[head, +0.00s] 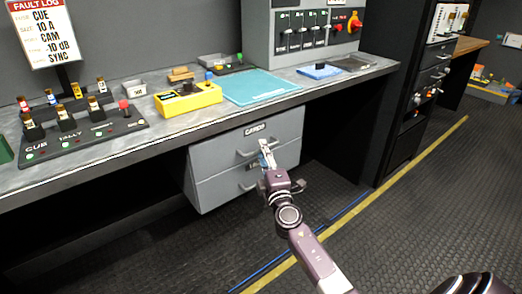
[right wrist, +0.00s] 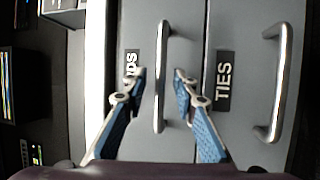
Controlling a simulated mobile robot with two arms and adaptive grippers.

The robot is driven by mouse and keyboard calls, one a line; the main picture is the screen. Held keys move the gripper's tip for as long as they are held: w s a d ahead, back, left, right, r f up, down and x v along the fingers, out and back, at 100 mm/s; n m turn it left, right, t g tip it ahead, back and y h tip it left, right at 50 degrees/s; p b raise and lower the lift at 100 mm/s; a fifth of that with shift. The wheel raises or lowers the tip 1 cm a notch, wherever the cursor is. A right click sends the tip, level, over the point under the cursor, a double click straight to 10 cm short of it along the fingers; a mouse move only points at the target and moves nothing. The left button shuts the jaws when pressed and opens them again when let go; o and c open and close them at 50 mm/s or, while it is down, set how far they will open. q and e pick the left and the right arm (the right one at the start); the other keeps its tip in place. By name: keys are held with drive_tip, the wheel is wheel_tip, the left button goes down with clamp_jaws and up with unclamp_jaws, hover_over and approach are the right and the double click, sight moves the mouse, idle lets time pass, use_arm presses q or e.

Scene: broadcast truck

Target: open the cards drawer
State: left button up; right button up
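The grey drawer unit hangs under the counter in the head view. Its upper drawer, the cards drawer (head: 222,158), bears a CARDS label (head: 255,129) and looks shut. Its bar handle (right wrist: 161,100) stands vertical in the right wrist view, where the label is partly hidden by a finger. My right gripper (head: 266,152) is in front of this drawer. In the right wrist view the gripper (right wrist: 160,76) is open, one blue-padded finger on each side of the handle. I cannot tell whether they touch it. My left gripper is not in view.
Below is the TIES drawer (right wrist: 222,130) with its own handle (right wrist: 283,80). The counter (head: 150,140) above carries a yellow box (head: 188,99), a teal mat (head: 260,87) and a switch panel (head: 85,130). A dark rack (head: 415,100) stands right; floor in front is clear.

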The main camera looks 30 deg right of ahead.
drive_tip(key=shift+w+d+r, duration=0.1)
drive_tip(key=shift+w+d, duration=0.15)
drive_tip(key=shift+w, duration=0.4)
clamp_jaws()
